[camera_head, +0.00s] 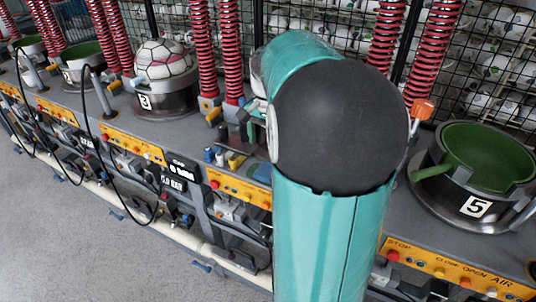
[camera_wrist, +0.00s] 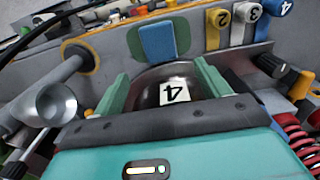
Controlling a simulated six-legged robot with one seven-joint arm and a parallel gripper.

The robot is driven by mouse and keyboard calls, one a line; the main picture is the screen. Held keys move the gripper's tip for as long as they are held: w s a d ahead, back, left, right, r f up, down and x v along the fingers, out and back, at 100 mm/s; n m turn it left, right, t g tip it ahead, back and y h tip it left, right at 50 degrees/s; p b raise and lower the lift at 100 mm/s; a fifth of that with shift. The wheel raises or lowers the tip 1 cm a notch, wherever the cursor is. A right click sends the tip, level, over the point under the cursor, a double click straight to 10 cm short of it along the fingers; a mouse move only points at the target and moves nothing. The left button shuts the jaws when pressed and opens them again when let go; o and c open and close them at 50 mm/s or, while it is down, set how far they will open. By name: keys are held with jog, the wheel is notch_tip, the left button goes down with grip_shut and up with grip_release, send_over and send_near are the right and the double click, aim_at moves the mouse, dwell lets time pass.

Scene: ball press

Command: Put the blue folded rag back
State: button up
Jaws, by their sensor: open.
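The blue folded rag (camera_wrist: 164,40) lies on a grey surface at the top middle of the wrist view. It looks like a small flat pad. My gripper (camera_wrist: 162,72) is open and empty, with its two green fingers spread. The rag shows just past the fingertips, roughly in line with the gap between them. I cannot tell how far above the surface the fingers are. In the head view a small blue patch that looks like the rag (camera_head: 262,173) shows beside my arm, partly hidden by it.
A dark round part marked 4 (camera_wrist: 172,92) shows between my fingers. Yellow, white and blue numbered cylinders (camera_wrist: 245,12) stand right of the rag. A grey funnel-shaped part (camera_wrist: 58,104) is at left. Red springs (camera_head: 432,50) and press 5 (camera_head: 485,165) flank my arm.

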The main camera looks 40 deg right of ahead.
jog(key=s+a+r+n+t+h, duration=0.1)
jog(key=s+a+r+n, duration=0.2)
jog(key=a, duration=0.6)
jog(key=s+a+r+n+t, duration=0.1)
jog(key=a+r+n+t, duration=0.2)
jog(key=a, duration=0.5)
jog(key=s+a+f+n+t+y, duration=0.1)
jog(key=s+a+f+n, duration=0.2)
jog(key=s+a+n, duration=0.4)
jog(key=a+n, duration=0.1)
jog(key=a, duration=0.2)
jog(key=shift+a+t, duration=0.3)
jog(key=shift+a, duration=0.05)
